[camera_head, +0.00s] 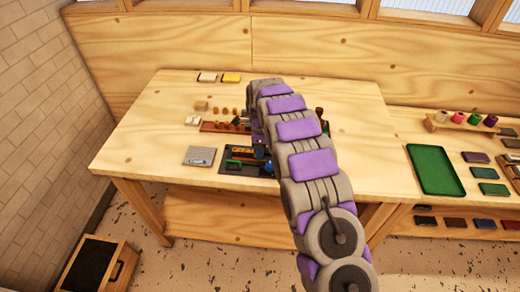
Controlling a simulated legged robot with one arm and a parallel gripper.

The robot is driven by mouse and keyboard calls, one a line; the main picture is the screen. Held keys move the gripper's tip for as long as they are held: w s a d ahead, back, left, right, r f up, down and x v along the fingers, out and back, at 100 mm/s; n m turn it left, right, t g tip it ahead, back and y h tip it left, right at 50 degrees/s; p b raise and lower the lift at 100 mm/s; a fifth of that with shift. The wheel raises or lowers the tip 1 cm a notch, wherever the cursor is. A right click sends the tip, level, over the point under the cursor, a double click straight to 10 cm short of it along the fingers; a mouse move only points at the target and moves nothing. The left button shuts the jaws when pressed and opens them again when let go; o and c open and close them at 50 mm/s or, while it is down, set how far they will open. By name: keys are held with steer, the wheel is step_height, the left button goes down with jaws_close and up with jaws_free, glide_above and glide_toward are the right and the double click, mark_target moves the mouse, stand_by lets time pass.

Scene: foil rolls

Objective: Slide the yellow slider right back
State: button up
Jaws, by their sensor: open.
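A dark board (232,171) lies near the front of the wooden table, with small parts on it. A narrow orange-yellow piece (243,153) shows along its back part; it may be the yellow slider, but it is too small to tell. A green piece (233,163) lies in front of it. My arm rises from the lower right and bends down over the table. My gripper (260,151) is open, low at the board's right part, close to the orange-yellow piece. My arm hides the board's right end, and I cannot tell whether the gripper touches anything.
A grey ridged block (200,156) lies left of the board. A brown tray (213,127) and several small wooden pieces are behind it. White and yellow blocks (231,77) lie at the back. A green tray (436,170) is at right. The table's left side is clear.

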steer(key=shift+r, duration=0.1)
jaws_close()
stand_by(0.3)
